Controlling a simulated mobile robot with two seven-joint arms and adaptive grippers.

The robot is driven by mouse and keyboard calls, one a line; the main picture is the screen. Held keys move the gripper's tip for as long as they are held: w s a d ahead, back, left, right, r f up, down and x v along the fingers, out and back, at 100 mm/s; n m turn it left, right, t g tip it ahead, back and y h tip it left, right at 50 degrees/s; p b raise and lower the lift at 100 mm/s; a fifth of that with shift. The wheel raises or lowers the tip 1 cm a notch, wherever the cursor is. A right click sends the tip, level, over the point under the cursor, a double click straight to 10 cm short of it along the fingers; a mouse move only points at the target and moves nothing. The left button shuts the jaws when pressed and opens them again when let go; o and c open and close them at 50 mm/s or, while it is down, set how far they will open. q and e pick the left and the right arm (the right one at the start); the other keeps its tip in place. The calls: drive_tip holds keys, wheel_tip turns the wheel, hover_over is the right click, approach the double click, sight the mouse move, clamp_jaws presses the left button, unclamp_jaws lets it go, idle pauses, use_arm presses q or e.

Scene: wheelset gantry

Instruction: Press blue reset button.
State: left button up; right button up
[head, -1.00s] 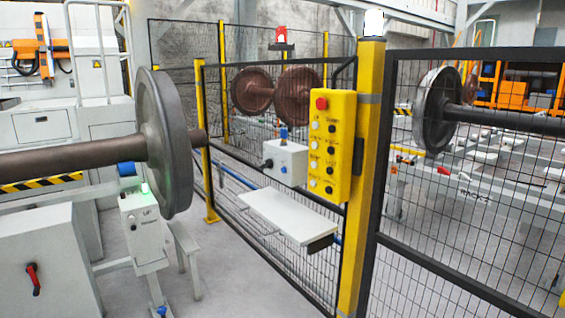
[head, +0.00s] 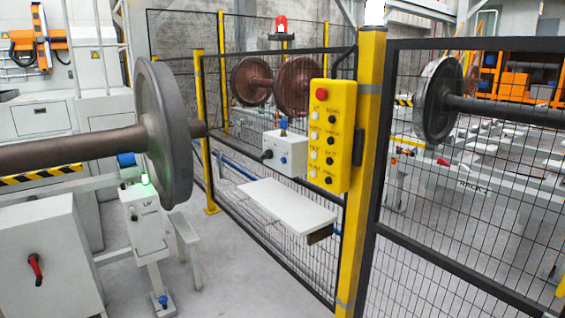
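A small blue button (head: 283,160) shows on the front of a white control box (head: 293,147), which is mounted at the mesh fence in the middle of the view. The box has a black knob at its left and a blue-and-orange piece on top. The button's label is too small to read. Neither of my grippers is in view, and nothing of mine touches the box.
A yellow panel (head: 343,125) with a red button hangs by a yellow post (head: 366,200). A white shelf (head: 288,210) juts out below the box. A large wheelset (head: 165,130) and a green-lamp box (head: 146,222) stand left. Grey floor is clear between.

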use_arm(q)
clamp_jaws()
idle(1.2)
